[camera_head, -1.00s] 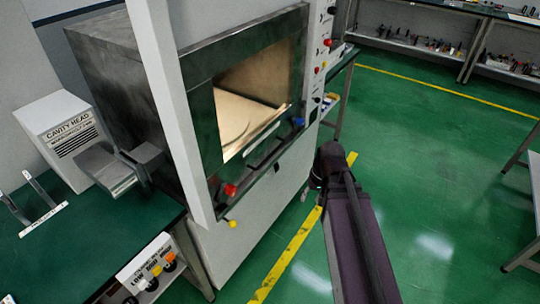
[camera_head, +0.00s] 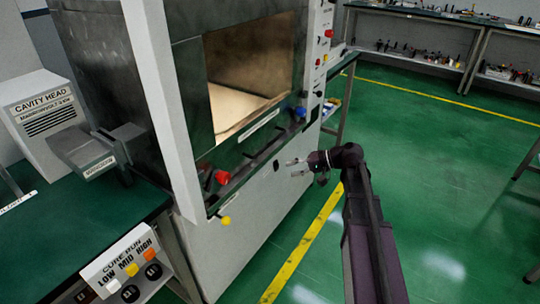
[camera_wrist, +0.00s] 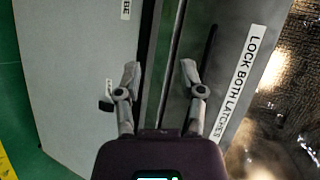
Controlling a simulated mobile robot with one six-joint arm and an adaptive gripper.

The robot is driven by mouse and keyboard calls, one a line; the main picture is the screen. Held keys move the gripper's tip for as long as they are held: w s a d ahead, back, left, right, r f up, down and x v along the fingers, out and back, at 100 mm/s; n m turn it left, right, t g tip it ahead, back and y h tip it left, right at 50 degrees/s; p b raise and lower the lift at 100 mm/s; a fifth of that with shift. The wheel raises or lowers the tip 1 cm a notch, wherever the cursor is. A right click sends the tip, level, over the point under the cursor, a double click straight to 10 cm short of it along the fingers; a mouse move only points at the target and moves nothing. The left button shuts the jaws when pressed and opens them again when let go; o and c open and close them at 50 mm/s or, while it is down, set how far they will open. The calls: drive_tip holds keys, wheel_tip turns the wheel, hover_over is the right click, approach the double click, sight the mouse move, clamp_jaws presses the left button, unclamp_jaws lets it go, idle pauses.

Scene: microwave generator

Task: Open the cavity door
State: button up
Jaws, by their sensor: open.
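The cavity door (camera_head: 190,95) is a dark metal frame around a lit, pale-floored cavity; I cannot tell whether glass covers it. A red knob (camera_head: 222,177) and a blue knob (camera_head: 300,111) sit at its lower corners. My gripper (camera_head: 297,168) is open and empty in front of the white cabinet, below the door's lower edge. In the wrist view my gripper (camera_wrist: 160,73) has its fingers apart, with a thin dark bar (camera_wrist: 176,60) running behind and between them. A label reading LOCK BOTH LATCHES (camera_wrist: 238,82) lies to the right.
The white cabinet front (camera_head: 240,225) is below the door. A yellow knob (camera_head: 225,220) sticks out low. Green floor (camera_head: 440,190) is open at right.

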sight(270, 143)
drive_tip(key=w+d+t+y+b, duration=0.2)
drive_tip(key=w+d+y+b, duration=0.4)
drive_tip(key=w+b, duration=0.1)
drive_tip(key=shift+w+r+m+t+b, duration=0.15)
drive_tip(key=shift+r+m+t+b, duration=0.15)
drive_tip(key=shift+b, duration=0.6)
drive_tip(key=shift+a, duration=0.15)
drive_tip(key=shift+p+x, duration=1.25)
drive_tip(key=shift+x, duration=5.55)
drive_tip(key=shift+r, duration=0.1)
clamp_jaws()
